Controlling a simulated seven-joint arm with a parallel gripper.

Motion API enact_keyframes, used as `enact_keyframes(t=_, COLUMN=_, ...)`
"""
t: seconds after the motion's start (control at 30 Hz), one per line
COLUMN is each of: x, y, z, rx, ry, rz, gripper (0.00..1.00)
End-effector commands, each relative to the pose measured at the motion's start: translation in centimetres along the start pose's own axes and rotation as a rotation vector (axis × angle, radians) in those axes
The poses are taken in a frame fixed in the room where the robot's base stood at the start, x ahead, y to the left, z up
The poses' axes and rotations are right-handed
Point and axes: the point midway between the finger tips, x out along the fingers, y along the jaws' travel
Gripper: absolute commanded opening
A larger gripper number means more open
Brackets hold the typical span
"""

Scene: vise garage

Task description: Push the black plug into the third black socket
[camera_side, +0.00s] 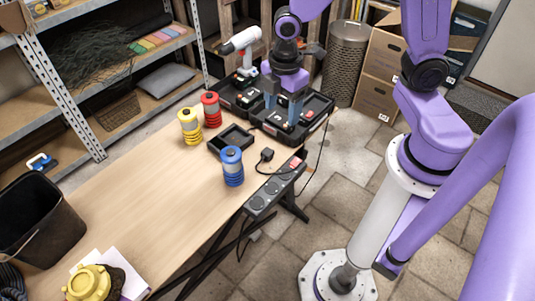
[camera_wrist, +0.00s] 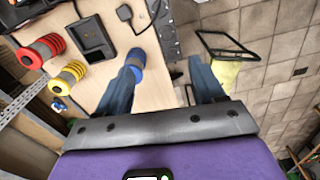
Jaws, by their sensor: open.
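The black plug (camera_side: 265,155) lies on the wooden table near its right edge, behind the blue jar, with its cord running right. In the wrist view the plug (camera_wrist: 125,13) is near the top edge. The dark power strip (camera_side: 263,200) with round black sockets is along the table's right edge, with a red part at its far end. It shows partly in the wrist view (camera_wrist: 166,32). My gripper (camera_side: 283,110) is open and empty, apart from the plug, and overlaps the black case in the side view. In the wrist view its blue fingers (camera_wrist: 165,68) are spread wide.
A blue jar (camera_side: 232,168) stands close to the plug. A black tray (camera_side: 231,139), yellow jar (camera_side: 190,127) and red jar (camera_side: 211,110) are behind it. An open black case (camera_side: 312,115) with a drill (camera_side: 243,45) sits at the far end. The table's middle is clear.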

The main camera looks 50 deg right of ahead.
Motion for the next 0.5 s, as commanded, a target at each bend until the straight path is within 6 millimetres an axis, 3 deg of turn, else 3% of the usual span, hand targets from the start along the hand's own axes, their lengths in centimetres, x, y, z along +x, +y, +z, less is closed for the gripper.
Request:
enact_keyframes(t=0.2, x=4.3, y=5.2, z=1.6, rx=-0.107, ry=-0.008, rz=-0.009, gripper=0.68)
enact_keyframes(t=0.5, x=7.7, y=8.6, z=3.5, rx=-0.203, ry=-0.008, rz=-0.01, gripper=0.68)
